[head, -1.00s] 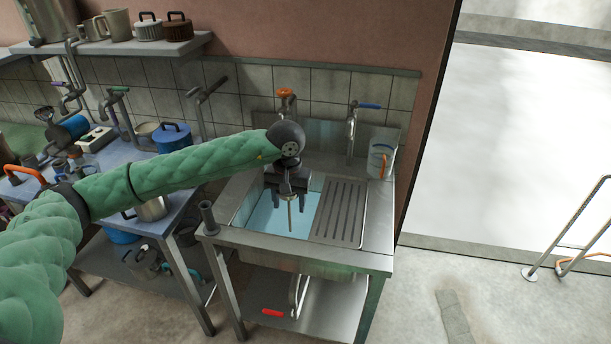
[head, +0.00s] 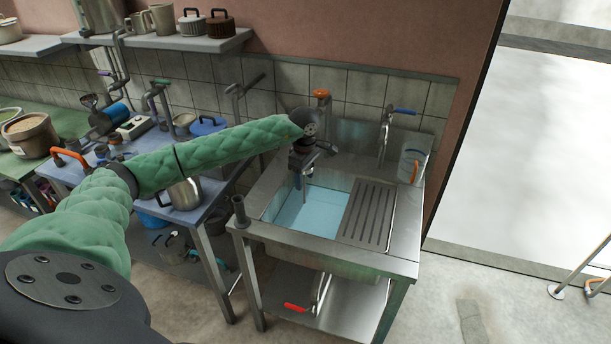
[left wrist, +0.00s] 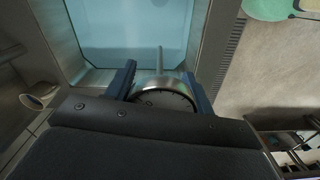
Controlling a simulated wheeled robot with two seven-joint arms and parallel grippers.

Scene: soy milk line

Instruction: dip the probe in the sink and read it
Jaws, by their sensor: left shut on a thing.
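The sink (head: 282,226) is a steel unit with pale blue water (head: 308,212) in its basin. My left gripper (head: 302,172) is over the back part of the basin, shut on the probe (head: 304,192), whose thin stem points down toward the water. In the left wrist view the probe (left wrist: 163,90) is a round metal dial with a thin stem, between the two dark fingers of the gripper (left wrist: 160,85). The stem points toward the water; I cannot tell whether its tip touches. The dial face is too oblique to read. My right gripper is not in view.
A ribbed drainboard (head: 367,212) is right of the basin, with a clear jug (head: 412,165) behind it. Taps (head: 385,130) rise at the back. A blue table (head: 160,150) with pots and tools stands left. A red-handled item (head: 297,307) is under the sink.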

